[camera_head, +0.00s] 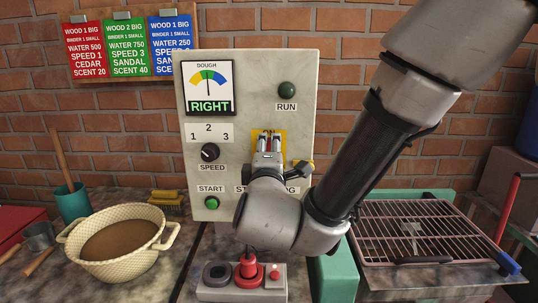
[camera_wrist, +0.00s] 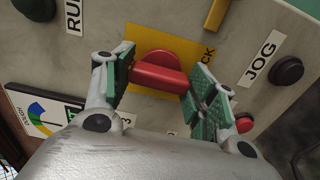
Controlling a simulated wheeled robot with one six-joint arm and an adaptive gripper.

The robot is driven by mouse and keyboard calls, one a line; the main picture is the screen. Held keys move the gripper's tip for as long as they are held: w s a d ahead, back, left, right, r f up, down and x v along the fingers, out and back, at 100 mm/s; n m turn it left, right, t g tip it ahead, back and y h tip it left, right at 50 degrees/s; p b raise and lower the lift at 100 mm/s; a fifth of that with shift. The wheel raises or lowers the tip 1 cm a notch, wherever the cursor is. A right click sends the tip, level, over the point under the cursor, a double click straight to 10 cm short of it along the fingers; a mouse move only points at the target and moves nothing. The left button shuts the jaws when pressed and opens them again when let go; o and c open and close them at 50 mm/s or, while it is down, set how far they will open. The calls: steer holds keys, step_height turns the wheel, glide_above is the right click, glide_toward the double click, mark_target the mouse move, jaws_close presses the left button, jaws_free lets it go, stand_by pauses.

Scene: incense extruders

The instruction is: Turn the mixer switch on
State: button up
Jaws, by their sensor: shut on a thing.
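The mixer's grey control panel (camera_head: 240,120) stands upright in front of me. Its red rotary switch (camera_wrist: 158,76) sits on a yellow plate (camera_wrist: 142,38) in the wrist view. The plate (camera_head: 259,136) also shows in the head view. My gripper (camera_wrist: 160,84) has its green-padded fingers on either side of the red handle and is shut on it. In the head view my gripper (camera_head: 269,148) covers the switch and my wrist hides part of the lower panel. The RUN lamp (camera_head: 287,89) looks dark green. The dial above START reads RIGHT.
A speed knob (camera_head: 210,152) and green START button (camera_head: 211,202) are left of my gripper. A yellow part (camera_head: 303,165) juts out close at its right. A cream pot (camera_head: 118,240) stands left, a wire rack (camera_head: 430,232) right. Red and black round parts lie below my wrist.

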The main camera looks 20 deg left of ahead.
steer(key=o, duration=1)
steer(key=v, duration=1.2)
steer(key=shift+f, duration=0.1)
